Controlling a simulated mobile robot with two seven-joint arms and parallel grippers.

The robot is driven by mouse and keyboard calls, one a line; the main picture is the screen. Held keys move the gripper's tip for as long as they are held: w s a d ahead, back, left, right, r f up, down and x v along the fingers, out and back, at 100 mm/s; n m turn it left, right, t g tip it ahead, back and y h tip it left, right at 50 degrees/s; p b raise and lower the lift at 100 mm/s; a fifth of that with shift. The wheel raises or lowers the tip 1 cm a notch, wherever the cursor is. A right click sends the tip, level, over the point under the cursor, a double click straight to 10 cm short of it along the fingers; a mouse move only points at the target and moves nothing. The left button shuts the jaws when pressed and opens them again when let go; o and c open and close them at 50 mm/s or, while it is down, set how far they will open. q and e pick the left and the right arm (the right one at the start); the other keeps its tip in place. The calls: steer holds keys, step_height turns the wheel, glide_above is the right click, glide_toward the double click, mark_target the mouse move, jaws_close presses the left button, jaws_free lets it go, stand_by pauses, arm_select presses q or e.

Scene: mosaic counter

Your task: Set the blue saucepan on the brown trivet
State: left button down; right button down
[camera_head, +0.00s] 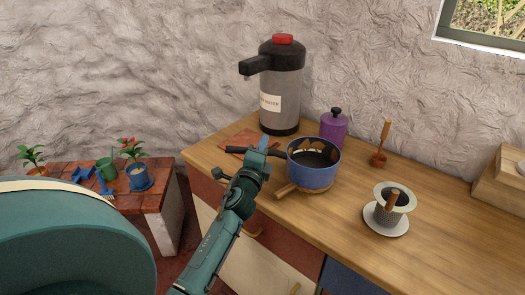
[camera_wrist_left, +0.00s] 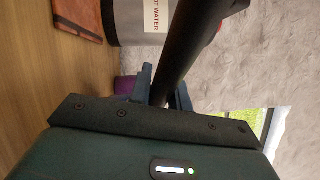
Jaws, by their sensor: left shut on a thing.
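The blue saucepan (camera_head: 314,177) is upright near the middle of the counter in the head view, its dark handle pointing left. My left gripper (camera_head: 262,151) is shut on that handle; the wrist view shows the dark handle (camera_wrist_left: 185,50) between the fingers (camera_wrist_left: 163,92). A round light-brown wooden trivet (camera_head: 287,190) with a short handle shows under the pan, its rim at the pan's lower edge. The pan hides most of it. I cannot tell whether the pan touches it or hovers just above. My right gripper is not in view.
A hot-water dispenser (camera_head: 281,90) and a purple canister (camera_head: 334,125) stand behind the pan. A flat reddish-brown notebook-like item (camera_head: 236,144) lies behind the gripper. A coffee dripper (camera_head: 388,212) and a wooden scoop (camera_head: 380,157) stand to the right. The counter's front right is clear.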

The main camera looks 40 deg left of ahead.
arm_select(q)
steer(key=shift+r, duration=0.25)
steer(key=c, duration=1.7)
jaws_free()
steer(key=shift+f, duration=0.25)
steer(key=o, duration=0.4)
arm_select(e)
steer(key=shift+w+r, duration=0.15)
arm_select(q)
steer(key=shift+r, duration=0.1)
steer(key=b+v, duration=0.2)
steer(key=v, duration=1)
steer(key=s+d+f+n+g+h, duration=0.3)
steer(key=s+d+f+n+h, duration=0.2)
steer(key=d, duration=0.5)
steer(key=s+d+f+n+g+h, duration=0.4)
steer(key=s+d+f+n+h, duration=0.2)
steer(key=d+f, duration=0.5)
steer(key=s+f+n, duration=0.1)
steer(key=s+n, duration=0.1)
steer(key=s, duration=0.1)
steer(key=shift+d, duration=0.35)
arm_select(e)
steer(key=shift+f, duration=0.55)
arm_select(q)
steer(key=shift+s, duration=0.1)
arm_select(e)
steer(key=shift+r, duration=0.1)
